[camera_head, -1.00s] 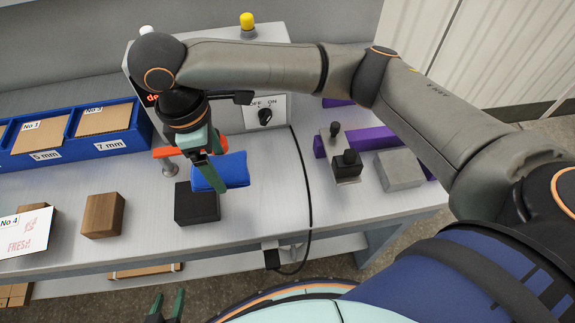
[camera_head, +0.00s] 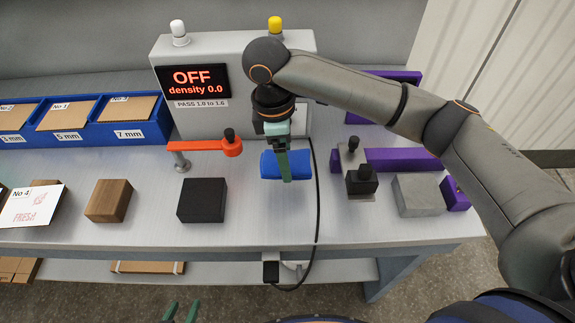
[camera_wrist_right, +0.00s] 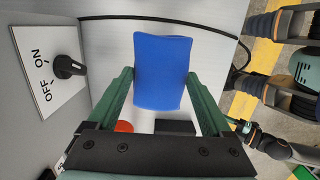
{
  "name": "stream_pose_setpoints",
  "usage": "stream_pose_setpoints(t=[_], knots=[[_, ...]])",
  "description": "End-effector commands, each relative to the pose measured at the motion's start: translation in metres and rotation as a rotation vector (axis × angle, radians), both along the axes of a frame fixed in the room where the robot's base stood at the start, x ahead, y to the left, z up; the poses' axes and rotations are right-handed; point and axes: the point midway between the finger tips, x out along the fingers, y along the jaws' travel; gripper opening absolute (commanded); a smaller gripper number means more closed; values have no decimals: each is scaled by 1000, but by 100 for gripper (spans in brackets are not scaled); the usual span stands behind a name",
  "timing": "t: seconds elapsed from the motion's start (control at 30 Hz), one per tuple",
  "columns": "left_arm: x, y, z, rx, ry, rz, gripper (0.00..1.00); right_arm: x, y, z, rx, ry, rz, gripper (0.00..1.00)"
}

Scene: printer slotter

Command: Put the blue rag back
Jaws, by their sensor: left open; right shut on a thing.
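The blue rag (camera_head: 270,167) is a folded, cushion-like piece, right of the black block and in front of the grey box. My right gripper (camera_head: 286,178) comes down from above and is shut on it. In the right wrist view the rag (camera_wrist_right: 163,72) sits between the two green fingers. I cannot tell whether the rag touches the table or hangs just above it. My left gripper (camera_head: 181,314) shows only its green fingertips at the bottom edge of the head view; they are apart and empty.
The black block (camera_head: 202,200), orange lever (camera_head: 205,146) and wooden block (camera_head: 109,200) stand to the left. A black cable (camera_head: 316,200) runs close right of the rag. The black-knobbed clamp (camera_head: 361,180) and grey block (camera_head: 417,195) are farther right. The grey box's display (camera_head: 193,82) reads OFF.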

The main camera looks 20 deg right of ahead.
Motion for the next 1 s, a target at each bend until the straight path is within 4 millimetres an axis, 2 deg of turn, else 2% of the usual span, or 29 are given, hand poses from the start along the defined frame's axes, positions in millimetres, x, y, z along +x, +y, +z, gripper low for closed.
stream_pose_setpoints(t=[0.1,0.37,0.53,0.97,1.0], knots=[[0,0,-1,0,0,0,50,13,-6,-16,0,0,-2,32],[0,0,-3,0,0,0,50,27,-12,-36,0,0,-2,32],[0,0,-1,0,0,0,50,27,-12,-60,0,0,1,32],[0,0,0,0,0,0,50,27,-12,-67,2,-2,0,32],[0,0,0,0,0,0,50,27,-12,-68,2,-2,0,85]])
